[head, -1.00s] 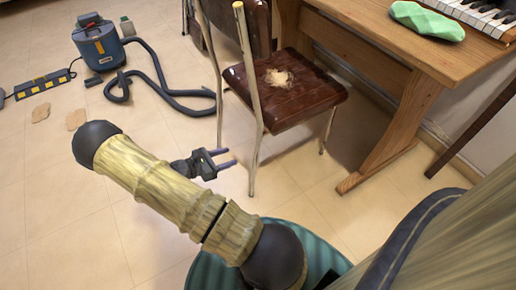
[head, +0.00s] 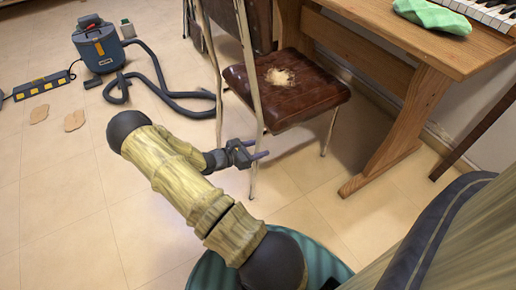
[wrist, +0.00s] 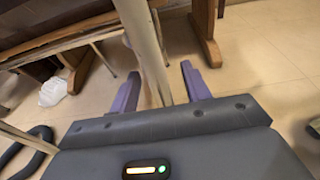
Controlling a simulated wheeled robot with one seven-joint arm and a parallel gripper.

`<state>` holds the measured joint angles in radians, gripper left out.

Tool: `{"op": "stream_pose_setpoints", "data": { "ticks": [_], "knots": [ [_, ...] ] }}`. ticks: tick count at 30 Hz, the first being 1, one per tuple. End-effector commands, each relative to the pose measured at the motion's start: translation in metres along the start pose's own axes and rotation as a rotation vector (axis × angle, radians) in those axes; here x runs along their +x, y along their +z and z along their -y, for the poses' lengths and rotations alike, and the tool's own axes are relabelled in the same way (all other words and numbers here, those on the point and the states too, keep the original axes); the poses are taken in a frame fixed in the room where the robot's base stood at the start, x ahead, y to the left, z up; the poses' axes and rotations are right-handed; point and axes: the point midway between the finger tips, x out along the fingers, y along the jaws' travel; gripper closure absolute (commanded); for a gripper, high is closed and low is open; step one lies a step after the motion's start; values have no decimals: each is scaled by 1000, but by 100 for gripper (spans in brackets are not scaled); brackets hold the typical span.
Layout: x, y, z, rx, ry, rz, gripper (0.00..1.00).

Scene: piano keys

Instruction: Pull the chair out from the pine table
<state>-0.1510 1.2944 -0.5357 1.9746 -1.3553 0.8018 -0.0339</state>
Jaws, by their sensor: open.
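The chair (head: 305,108) has a brown, shiny seat with a pale worn patch and a thin metal frame. It stands at the left side of the pine table (head: 428,84), with its near upright post rising in front of the seat. My gripper (head: 260,148) is low at the near post, below seat level. In the wrist view, the chair's metal post (wrist: 146,45) runs between the two purple fingers of my open gripper (wrist: 158,88). I cannot tell whether either finger touches it. The chair's seat is only partly in the wrist view.
A blue vacuum cleaner (head: 100,50) with a dark hose (head: 150,75) lies behind and left of the chair. A green checked cloth item (head: 432,15) and a keyboard (head: 485,12) are on the table. Tan scraps (head: 74,121) lie on the floor.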

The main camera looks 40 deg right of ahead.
Motion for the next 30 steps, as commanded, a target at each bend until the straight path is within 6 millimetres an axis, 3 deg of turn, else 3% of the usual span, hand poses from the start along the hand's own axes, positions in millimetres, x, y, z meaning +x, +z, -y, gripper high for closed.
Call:
{"op": "stream_pose_setpoints", "data": {
  "ticks": [3, 10, 17, 30],
  "knots": [
    [-1, 0, 0, 0, 1, 0, 55],
    [-2, 0, 0, 0, 2, 0, 100],
    [-5, -1, -1, -1, 4, 0, 100],
    [-32, -8, -2, 0, 9, -4, 100]
  ]
}}
